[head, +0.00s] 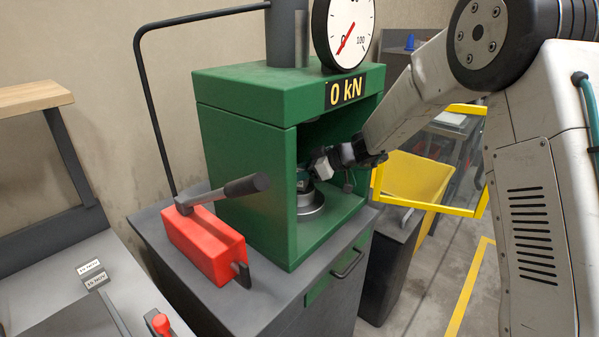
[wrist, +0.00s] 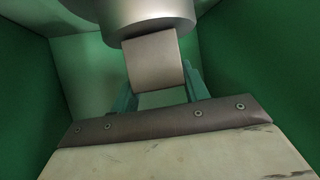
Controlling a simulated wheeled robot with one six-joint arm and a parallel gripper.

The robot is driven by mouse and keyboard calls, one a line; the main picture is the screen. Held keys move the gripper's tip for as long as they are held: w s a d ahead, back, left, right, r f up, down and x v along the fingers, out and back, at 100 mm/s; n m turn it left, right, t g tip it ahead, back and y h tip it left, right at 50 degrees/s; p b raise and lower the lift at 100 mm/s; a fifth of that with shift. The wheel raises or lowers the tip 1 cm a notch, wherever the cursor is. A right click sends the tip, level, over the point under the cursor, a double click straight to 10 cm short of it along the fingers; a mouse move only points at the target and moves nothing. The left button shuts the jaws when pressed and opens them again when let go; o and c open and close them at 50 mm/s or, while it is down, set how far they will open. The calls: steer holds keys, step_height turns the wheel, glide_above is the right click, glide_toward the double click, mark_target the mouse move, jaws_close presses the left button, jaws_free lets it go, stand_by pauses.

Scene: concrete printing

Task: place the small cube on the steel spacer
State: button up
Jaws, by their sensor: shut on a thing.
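My gripper (head: 304,180) reaches into the open front of the green press (head: 245,165). In the wrist view its teal fingers (wrist: 155,92) are shut on the small cube (wrist: 154,62), a plain grey block. A round steel part (wrist: 150,15) overlaps the cube's edge at the top of that view; I cannot tell if they touch. In the head view a round steel base (head: 312,204) shows on the chamber floor below my fingers. I cannot clearly separate the steel spacer from this base, and my gripper mostly hides the cube there.
The green chamber walls stand close on both sides of my gripper. A dial (head: 345,30) and a "0 kN" display (head: 346,91) are on the press. A red block with a lever (head: 207,245) stands at front left. A yellow guard (head: 415,180) is at right.

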steer(key=o, duration=1.2)
steer(key=shift+f, duration=0.1)
steer(key=shift+r, duration=0.25)
steer(key=v, duration=1.2)
steer(key=s+r+m+g+h, duration=0.2)
steer(key=s+r, duration=0.1)
steer(key=s, duration=0.7)
steer(key=s+r+m+g+h, duration=0.1)
steer(key=s+r+m+h, duration=0.15)
steer(key=s, duration=0.75)
steer(key=s+d+m+h, duration=0.2)
steer(key=s+d+m, duration=0.1)
steer(key=s, duration=0.4)
steer(key=s+d+f+m+h, duration=0.1)
steer(key=s+d+m+h, duration=0.1)
steer(key=s, duration=0.6)
steer(key=s+d+m+h, duration=0.3)
steer(key=s+d+m, duration=0.1)
steer(key=s+d, duration=0.2)
steer(key=shift+s+f, duration=0.25)
steer(key=shift+s, duration=0.45)
